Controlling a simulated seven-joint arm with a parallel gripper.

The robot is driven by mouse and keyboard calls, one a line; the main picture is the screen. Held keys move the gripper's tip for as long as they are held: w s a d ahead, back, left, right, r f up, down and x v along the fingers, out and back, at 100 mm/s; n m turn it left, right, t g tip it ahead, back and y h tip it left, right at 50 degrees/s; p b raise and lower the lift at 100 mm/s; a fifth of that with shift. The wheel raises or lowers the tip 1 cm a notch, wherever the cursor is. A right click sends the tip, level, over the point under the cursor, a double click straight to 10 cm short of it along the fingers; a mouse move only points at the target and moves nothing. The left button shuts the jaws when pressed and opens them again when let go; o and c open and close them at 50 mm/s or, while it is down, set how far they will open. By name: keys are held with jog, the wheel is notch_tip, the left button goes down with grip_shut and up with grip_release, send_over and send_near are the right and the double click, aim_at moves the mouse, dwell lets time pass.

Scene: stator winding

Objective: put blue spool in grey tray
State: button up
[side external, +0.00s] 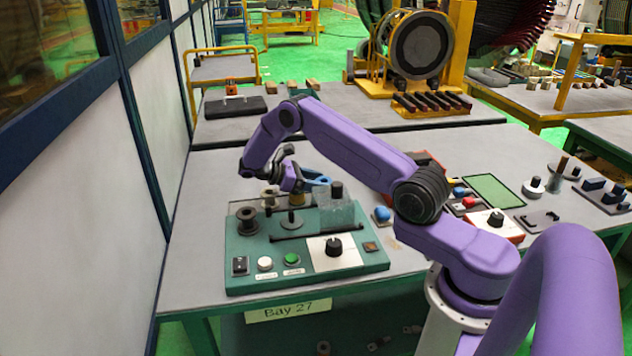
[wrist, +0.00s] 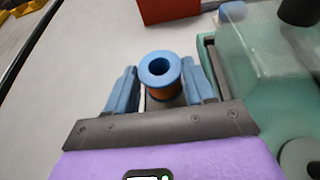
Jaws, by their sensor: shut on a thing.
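The blue spool (wrist: 160,72) stands upright between the two blue fingers of my gripper (wrist: 160,92) in the wrist view. Its blue top flange and round hole face the camera, with a copper-brown winding below. My gripper is shut on it. In the side external view my gripper (side external: 300,187) is over the back part of the teal panel, beside a clear box; the spool is largely hidden there and its height is hard to tell. I cannot pick out the grey tray with certainty in either view.
The teal panel (side external: 300,280) carries a dark spool (side external: 246,221), a clear box (side external: 334,212), buttons and a black knob (side external: 333,246). A red block (wrist: 167,8) lies ahead in the wrist view. Bare grey tabletop (side external: 210,185) lies left of the panel.

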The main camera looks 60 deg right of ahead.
jog(key=f, duration=0.1)
jog(key=s+f, duration=0.1)
jog(key=shift+f, duration=0.3)
jog(key=o, duration=1.4)
jog(key=shift+d, duration=0.1)
jog(key=shift+r, duration=0.1)
jog(key=shift+w+r, duration=0.15)
jog(key=shift+r, duration=1.6)
jog(key=shift+w+r, duration=0.15)
jog(key=shift+r, duration=1.6)
